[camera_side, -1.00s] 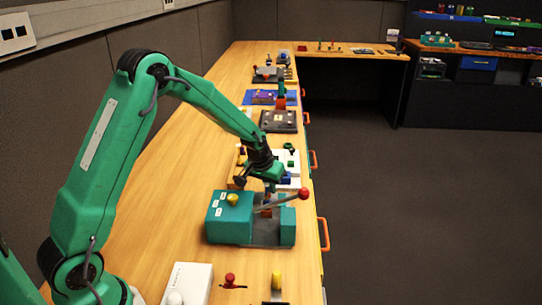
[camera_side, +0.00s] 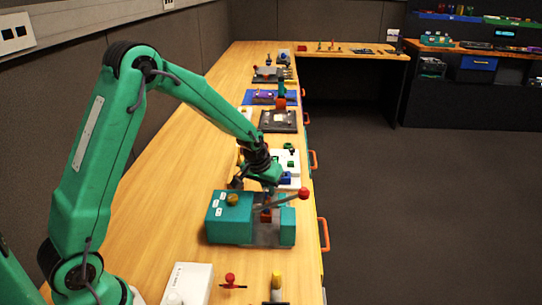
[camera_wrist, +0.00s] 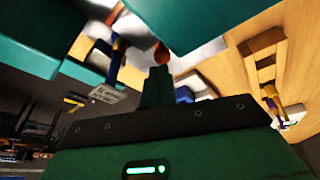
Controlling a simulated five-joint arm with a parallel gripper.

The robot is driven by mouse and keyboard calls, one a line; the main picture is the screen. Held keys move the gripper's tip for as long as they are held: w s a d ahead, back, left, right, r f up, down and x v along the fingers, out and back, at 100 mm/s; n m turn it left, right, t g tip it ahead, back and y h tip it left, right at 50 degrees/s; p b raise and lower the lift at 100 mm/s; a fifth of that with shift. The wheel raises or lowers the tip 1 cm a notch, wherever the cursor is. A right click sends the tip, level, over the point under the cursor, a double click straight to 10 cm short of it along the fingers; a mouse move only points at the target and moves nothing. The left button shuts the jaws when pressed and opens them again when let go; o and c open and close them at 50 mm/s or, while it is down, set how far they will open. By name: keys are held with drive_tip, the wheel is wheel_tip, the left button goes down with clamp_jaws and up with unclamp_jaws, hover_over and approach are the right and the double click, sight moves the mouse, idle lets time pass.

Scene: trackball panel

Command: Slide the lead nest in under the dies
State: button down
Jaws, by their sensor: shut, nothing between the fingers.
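The teal press (camera_side: 230,222) stands near the table's front edge, with a yellow dome on its left block and a red-knobbed lever (camera_side: 303,194) over its right side. A small orange-brown piece (camera_side: 266,215) sits in the gap between its teal blocks; I cannot tell whether it is the lead nest or a die. My gripper (camera_side: 264,189) is shut and empty, just above and behind that gap. In the wrist view, my shut fingers (camera_wrist: 157,82) point at a red-orange piece (camera_wrist: 161,53) between teal blocks; contact is unclear.
A white panel (camera_side: 291,160) with green and blue parts lies just behind the press. A white box (camera_side: 190,284), a red knob (camera_side: 230,280) and a yellow knob (camera_side: 276,281) stand in front. The wood to the press's left is clear.

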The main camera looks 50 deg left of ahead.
drive_tip(key=v, duration=0.8)
drive_tip(key=shift+w+d+r, duration=0.15)
drive_tip(key=shift+d+r, duration=0.1)
drive_tip(key=shift+r, duration=0.1)
drive_tip(key=s+d+r+m+t, duration=0.1)
drive_tip(key=s+d+r+m, duration=0.15)
drive_tip(key=s+r, duration=0.85)
drive_tip(key=s+d, duration=0.3)
drive_tip(key=s, duration=1.2)
drive_tip(key=shift+m+t, duration=0.4)
drive_tip(key=shift+m, duration=0.05)
